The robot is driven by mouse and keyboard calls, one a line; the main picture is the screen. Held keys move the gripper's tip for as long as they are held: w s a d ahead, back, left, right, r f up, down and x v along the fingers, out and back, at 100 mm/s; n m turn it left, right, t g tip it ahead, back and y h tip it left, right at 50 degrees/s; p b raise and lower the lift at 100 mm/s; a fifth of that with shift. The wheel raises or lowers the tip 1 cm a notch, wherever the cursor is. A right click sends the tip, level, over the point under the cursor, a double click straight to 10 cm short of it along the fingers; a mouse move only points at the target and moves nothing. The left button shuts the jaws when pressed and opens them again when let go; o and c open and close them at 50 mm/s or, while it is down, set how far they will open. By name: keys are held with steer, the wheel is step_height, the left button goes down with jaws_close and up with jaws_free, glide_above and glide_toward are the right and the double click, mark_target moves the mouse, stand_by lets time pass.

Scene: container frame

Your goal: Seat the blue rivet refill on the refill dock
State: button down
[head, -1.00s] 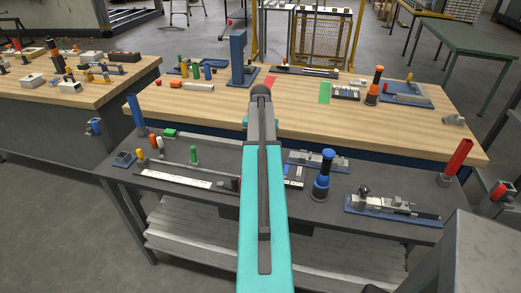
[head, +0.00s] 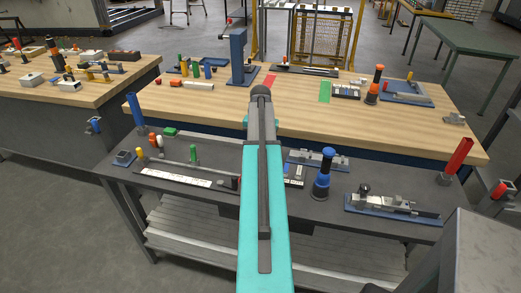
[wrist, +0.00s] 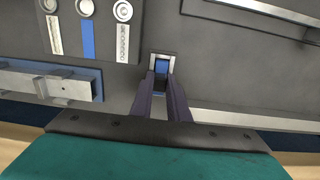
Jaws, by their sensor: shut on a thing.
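In the wrist view, my gripper (wrist: 161,83) points down at the dark grey bench top with its two dark fingers close together. A small blue piece (wrist: 161,67), which looks like the blue rivet refill, shows between the fingertips. A pale square frame (wrist: 161,56) surrounds its far end; I cannot tell whether this is the refill dock or part of the refill. Whether the piece touches the bench is not clear. In the head view, my own arm hides the gripper and the piece.
In the wrist view, a panel with three round sockets (wrist: 85,8) and coloured strips lies at upper left. A metal fixture on a blue base (wrist: 50,83) is at left. In the head view, a blue-topped black tool (head: 322,178) stands right of my arm.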

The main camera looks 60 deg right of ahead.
steer(key=shift+f, duration=0.4)
stand_by(0.3)
steer(key=c, duration=1.6)
jaws_free()
steer(key=shift+s, duration=0.1)
steer(key=o, duration=0.4)
steer(key=shift+r+p, duration=2.2)
steer(key=shift+r, duration=1.35)
